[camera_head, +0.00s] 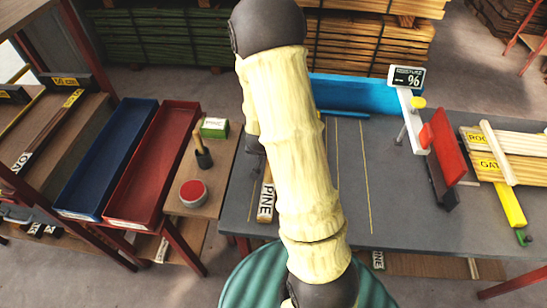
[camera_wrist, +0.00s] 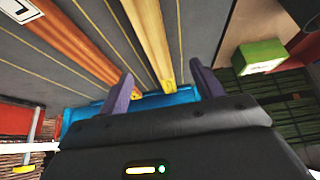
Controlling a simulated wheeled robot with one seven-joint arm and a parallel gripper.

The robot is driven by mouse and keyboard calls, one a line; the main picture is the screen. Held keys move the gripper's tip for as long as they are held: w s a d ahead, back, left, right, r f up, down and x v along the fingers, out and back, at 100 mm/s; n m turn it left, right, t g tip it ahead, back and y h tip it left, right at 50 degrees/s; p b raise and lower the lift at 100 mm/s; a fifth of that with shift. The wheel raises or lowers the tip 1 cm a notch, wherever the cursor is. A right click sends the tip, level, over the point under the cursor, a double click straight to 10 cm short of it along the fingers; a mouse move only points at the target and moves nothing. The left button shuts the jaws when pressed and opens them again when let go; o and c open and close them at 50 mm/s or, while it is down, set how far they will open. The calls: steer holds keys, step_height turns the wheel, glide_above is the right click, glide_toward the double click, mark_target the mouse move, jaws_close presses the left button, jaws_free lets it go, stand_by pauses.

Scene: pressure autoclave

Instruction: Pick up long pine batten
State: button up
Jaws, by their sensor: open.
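In the head view, a batten with a white PINE label (camera_head: 266,203) lies on the grey bench near its left edge; my arm hides most of its length. In the wrist view, a pale wooden batten (camera_wrist: 152,40) runs lengthwise toward the space between my fingers. A darker orange batten (camera_wrist: 72,42) lies to its left, with a white label too cropped to read. My gripper (camera_wrist: 163,86) is open over the bench, its purple fingers on either side of the pale batten's end. I cannot tell whether they touch it. The arm hides my gripper in the head view.
A blue fence (camera_head: 365,97) edges the bench's far side. A red-and-black block (camera_head: 437,150) and a display stand (camera_head: 406,78) are at right, beside labelled boards (camera_head: 510,140).

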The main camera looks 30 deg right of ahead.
steer(key=shift+x, duration=3.1)
steer(key=shift+w+d+f+p, duration=0.2)
steer(key=shift+d+f+p, duration=0.15)
steer(key=shift+f+p, duration=0.1)
steer(key=x, duration=0.3)
steer(key=shift+d+p, duration=0.3)
steer(key=shift+p, duration=0.1)
steer(key=shift+w+d+f, duration=0.1)
steer(key=shift+w+f, duration=0.15)
steer(key=shift+f, duration=0.15)
steer(key=c, duration=1.3)
